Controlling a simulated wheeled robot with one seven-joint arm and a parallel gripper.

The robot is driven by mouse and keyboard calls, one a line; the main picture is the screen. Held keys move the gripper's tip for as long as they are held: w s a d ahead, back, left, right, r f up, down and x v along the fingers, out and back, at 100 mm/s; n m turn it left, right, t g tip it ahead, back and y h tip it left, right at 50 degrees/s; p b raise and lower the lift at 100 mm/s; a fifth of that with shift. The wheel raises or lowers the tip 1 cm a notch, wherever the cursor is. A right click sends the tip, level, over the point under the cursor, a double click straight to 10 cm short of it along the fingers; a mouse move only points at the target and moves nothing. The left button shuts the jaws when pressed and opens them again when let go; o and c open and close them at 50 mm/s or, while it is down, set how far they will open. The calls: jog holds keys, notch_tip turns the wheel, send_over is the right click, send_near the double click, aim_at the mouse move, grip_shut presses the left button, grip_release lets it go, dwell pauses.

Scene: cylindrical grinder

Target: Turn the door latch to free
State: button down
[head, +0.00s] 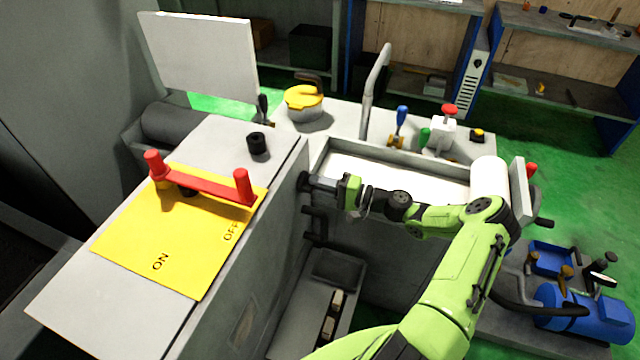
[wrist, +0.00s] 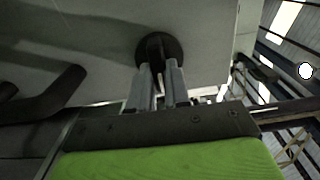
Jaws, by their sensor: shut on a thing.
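The door latch (wrist: 158,44) shows in the wrist view as a dark round base with a narrow upright tab, set on a flat grey panel. My gripper (wrist: 161,78) has its two grey fingers on either side of the tab and is shut on it. In the head view, my gripper (head: 312,183) reaches left to the side face of the grey cabinet. The latch is mostly hidden there behind the fingers. I cannot tell its exact angle.
A dark bar handle (wrist: 48,95) sticks out left of the latch in the wrist view. A yellow ON/OFF plate (head: 195,235) with a red handle (head: 205,185) lies on the cabinet top. A grey-walled tray (head: 390,160) stands behind my arm.

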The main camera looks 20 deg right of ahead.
jog(key=c, duration=1.1)
grip_release()
jog(key=v, duration=1.5)
jog(key=shift+s+d, duration=0.25)
